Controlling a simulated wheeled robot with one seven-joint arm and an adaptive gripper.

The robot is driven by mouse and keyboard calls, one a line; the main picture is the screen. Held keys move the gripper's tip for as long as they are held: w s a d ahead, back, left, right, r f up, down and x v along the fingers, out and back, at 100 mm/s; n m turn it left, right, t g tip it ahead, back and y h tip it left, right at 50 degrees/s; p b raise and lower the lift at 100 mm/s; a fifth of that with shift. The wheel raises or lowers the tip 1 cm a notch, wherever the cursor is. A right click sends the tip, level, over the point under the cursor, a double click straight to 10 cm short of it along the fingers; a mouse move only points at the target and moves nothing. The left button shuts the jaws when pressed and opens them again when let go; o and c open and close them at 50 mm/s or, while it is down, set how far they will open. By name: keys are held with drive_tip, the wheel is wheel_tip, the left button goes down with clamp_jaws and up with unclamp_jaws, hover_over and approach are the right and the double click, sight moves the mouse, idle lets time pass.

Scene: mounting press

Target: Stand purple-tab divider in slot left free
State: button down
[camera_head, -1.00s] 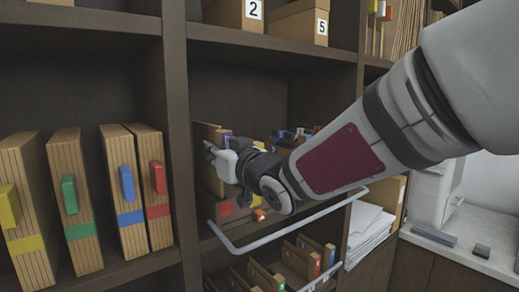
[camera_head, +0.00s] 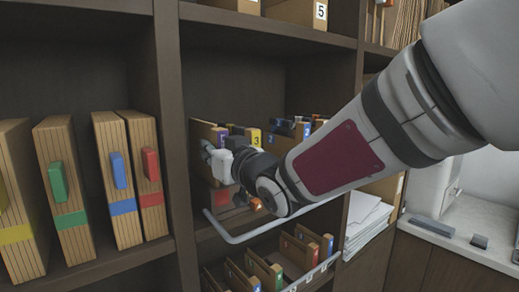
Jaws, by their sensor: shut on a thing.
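The purple-tab divider (camera_head: 222,132) shows only its purple tab and a little of its tan board, at the left of the middle shelf's drawer. My gripper (camera_head: 212,156) is at the front of these dividers, shut on a divider that I take to be the purple-tab one. The fingertips and the divider's lower part are hidden by the gripper and wrist. The slot left free cannot be made out behind my arm. A yellow tab marked 3 (camera_head: 255,137) and blue tabs (camera_head: 285,127) show just right of the purple tab.
A grey wire rail (camera_head: 235,239) runs around the drawer front. Below it is a lower rack (camera_head: 300,262) of tabbed dividers. Papers (camera_head: 365,222) are stacked at right.

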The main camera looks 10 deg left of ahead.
drive_tip(key=shift+f, duration=0.15)
drive_tip(key=shift+f+b, duration=1.15)
drive_tip(key=shift+f, duration=0.7)
drive_tip(key=c, duration=1.7)
unclamp_jaws()
wheel_tip(320, 180, up, 10)
drive_tip(key=shift+r, duration=0.1)
